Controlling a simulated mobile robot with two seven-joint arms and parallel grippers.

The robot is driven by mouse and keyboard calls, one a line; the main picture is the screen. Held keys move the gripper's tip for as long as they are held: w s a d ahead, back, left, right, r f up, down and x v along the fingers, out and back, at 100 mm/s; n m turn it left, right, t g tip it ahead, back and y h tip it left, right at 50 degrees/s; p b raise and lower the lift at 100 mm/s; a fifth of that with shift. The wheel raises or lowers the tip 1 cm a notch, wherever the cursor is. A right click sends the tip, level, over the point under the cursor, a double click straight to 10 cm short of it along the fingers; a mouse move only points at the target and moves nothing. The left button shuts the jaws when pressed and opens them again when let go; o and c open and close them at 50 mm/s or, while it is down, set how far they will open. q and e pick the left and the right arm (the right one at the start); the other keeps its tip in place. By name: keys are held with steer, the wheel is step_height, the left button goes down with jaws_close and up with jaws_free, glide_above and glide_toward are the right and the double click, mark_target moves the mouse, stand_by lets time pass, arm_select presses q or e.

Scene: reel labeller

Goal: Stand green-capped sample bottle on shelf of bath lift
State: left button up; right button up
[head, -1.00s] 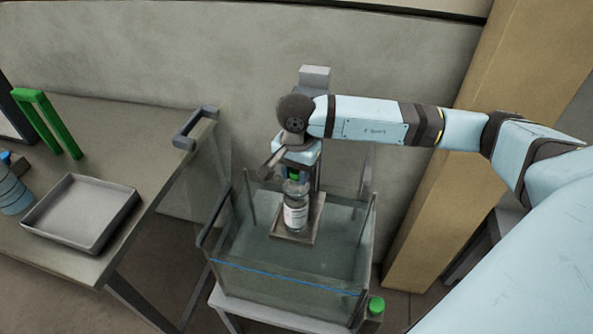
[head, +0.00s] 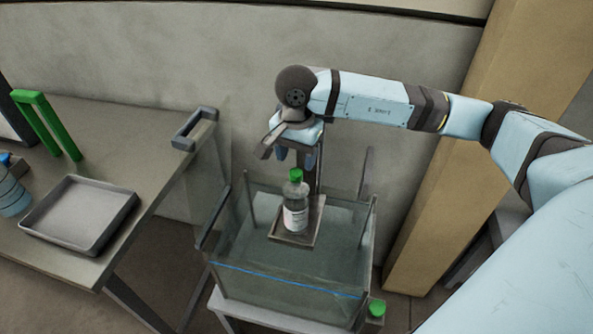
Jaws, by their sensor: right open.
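The green-capped sample bottle (head: 295,215), clear with a white label, stands upright on the small shelf (head: 312,232) of the bath lift. The shelf hangs inside the glass-walled bath (head: 290,277), above the blue line on its front wall. My right gripper (head: 296,160) is open just above and behind the bottle's green cap, apart from it. Its fingers are partly hidden by the wrist. My left gripper is not in view.
A table (head: 110,120) at left holds an empty grey tray (head: 80,245), a green frame (head: 47,125) and a blue-capped bottle (head: 12,195). A green knob (head: 377,308) sits at the bath's front right corner. A tan post (head: 450,170) stands at right.

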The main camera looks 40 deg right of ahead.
step_height(320, 180, up, 6)
steer(key=shift+r, duration=0.2)
steer(key=shift+a+f, duration=0.1)
stand_by(0.4)
